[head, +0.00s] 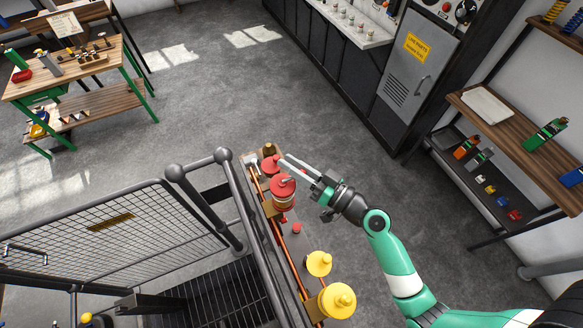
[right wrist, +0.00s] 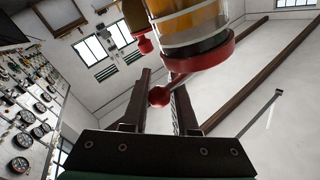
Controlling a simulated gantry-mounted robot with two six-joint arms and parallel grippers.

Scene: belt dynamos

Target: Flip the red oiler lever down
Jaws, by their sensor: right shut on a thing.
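The red oiler (head: 283,192) stands on the narrow machine ledge in the head view, a red cap over a clear amber body. In the right wrist view its amber glass and red collar (right wrist: 203,55) fill the top. The red ball of the red oiler lever (right wrist: 159,96) sits between the fingers of my right gripper (right wrist: 163,88), which is shut on it. In the head view my right gripper (head: 285,160) reaches in from the right beside the oiler's cap. The lever's shaft is hard to make out. My left gripper is out of view.
Yellow oilers (head: 319,263) stand nearer on the same ledge. A copper pipe (head: 283,243) runs along it. A mesh railing (head: 120,225) stands close to the left. Open floor lies to the right.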

